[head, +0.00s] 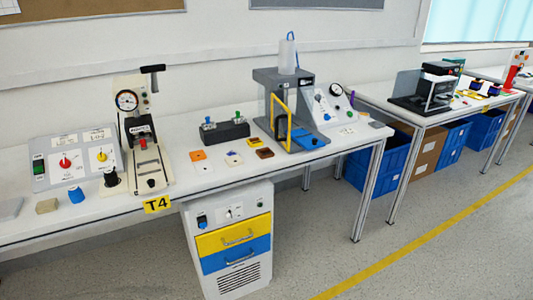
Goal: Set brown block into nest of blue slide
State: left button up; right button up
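A small brown block (265,153) lies flat on the white bench (225,178), among several small coloured blocks and left of a grey press-like station. The blue slide (310,141) sticks out at the front right of that station, low on its base. Its nest is too small to make out clearly. The brown block is apart from the slide. Neither of my grippers shows in the head view.
The grey station (285,78) has a yellow guard frame (281,103) beside the slide. An orange block (198,155) and a yellow block (254,142) lie nearby. A gauge press (140,135) stands left. A drawer cabinet (232,215) is under the bench. The floor in front is clear.

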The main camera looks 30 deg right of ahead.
aim_at(305, 139)
jog(key=i+l, duration=0.1)
jog(key=l, duration=0.25)
jog(key=i+l, duration=0.1)
jog(key=l, duration=0.3)
jog(key=i+l, duration=0.15)
jog(key=l, duration=0.2)
jog(key=i+l+u, duration=0.1)
jog(key=l, duration=0.25)
